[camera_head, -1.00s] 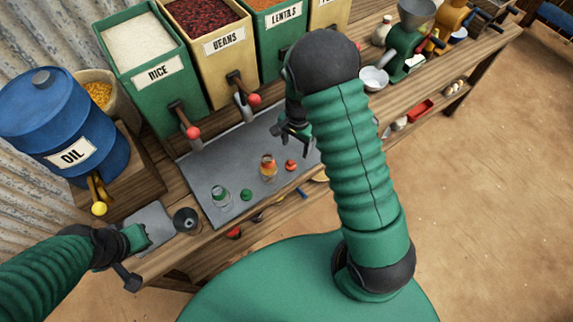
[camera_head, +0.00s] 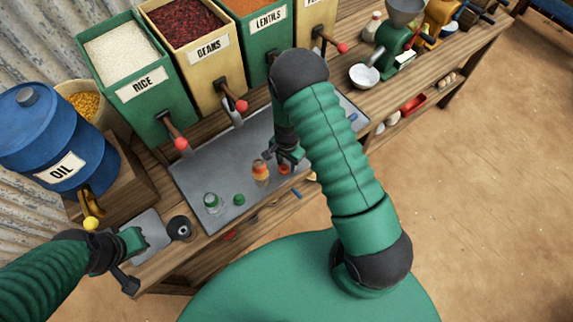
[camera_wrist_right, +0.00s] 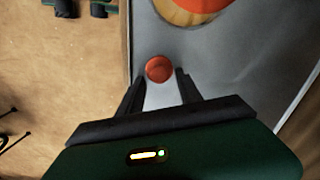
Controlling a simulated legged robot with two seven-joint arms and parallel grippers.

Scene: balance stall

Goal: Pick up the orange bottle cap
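The orange bottle cap (camera_wrist_right: 159,68) lies on the grey metal tray (camera_head: 220,158), just beyond and between the fingertips of my right gripper (camera_wrist_right: 160,80) in the right wrist view. The fingers are apart with grey tray showing between them. In the head view the right gripper (camera_head: 286,160) is low over the tray's right part, and the cap (camera_head: 284,169) is partly hidden beneath it. An orange bottle (camera_head: 261,172) stands just left of the cap. My left gripper (camera_head: 131,243) is at the lower left, by a small grey plate; its finger opening is unclear.
A green-labelled clear bottle (camera_head: 211,203) and a green cap (camera_head: 239,199) are on the tray's left. Dispensers with red-knobbed levers (camera_head: 181,143) overhang its back. A blue oil drum (camera_head: 55,135) stands at left. A dark round funnel-like piece (camera_head: 179,228) sits near the front edge.

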